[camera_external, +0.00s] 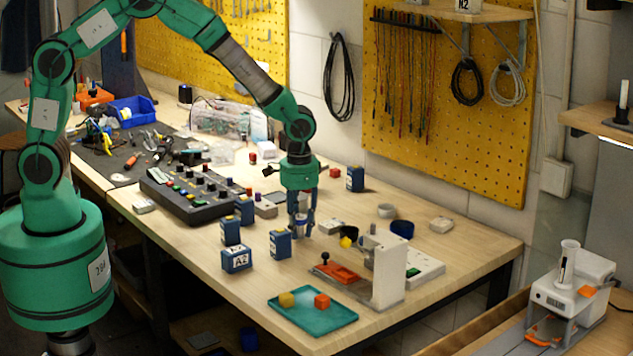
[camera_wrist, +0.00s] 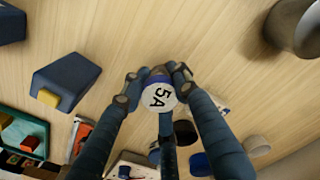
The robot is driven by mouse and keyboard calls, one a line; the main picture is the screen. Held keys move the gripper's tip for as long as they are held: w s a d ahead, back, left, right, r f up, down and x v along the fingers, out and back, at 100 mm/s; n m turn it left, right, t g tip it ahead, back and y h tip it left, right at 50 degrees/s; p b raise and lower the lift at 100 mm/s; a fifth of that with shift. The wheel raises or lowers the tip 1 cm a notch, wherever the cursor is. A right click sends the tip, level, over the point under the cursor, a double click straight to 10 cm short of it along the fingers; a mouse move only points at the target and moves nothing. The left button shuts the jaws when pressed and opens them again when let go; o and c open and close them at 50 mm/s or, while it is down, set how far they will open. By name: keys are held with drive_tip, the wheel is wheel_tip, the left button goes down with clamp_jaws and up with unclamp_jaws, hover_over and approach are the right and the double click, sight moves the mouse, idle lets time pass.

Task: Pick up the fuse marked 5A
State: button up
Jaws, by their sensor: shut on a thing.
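The fuse marked 5A (camera_wrist: 158,92) has a round white end face with black lettering, seen in the wrist view between my fingertips. My gripper (camera_wrist: 155,80) is shut on it, with a finger on each side and a third below. In the external view my gripper (camera_external: 301,226) points down over the bench, just behind the blue boxes; the fuse is small and mostly covered by the fingers there. I cannot tell whether the fuse touches the bench.
Blue boxes (camera_external: 280,244) stand close left of my gripper. A yellow piece (camera_external: 346,242) and a dark blue cup (camera_external: 401,230) lie to the right. A teal tray (camera_external: 340,318) with two small blocks and a white upright stand (camera_external: 388,275) are in front. A black control panel (camera_external: 190,208) is left.

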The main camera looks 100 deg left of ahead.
sight(300, 217)
wheel_tip(300, 217, up, 10)
drive_tip(key=shift+f+p, duration=0.15)
drive_tip(key=shift+p, duration=0.55)
drive_tip(key=shift+w, duration=0.1)
idle(0.3)
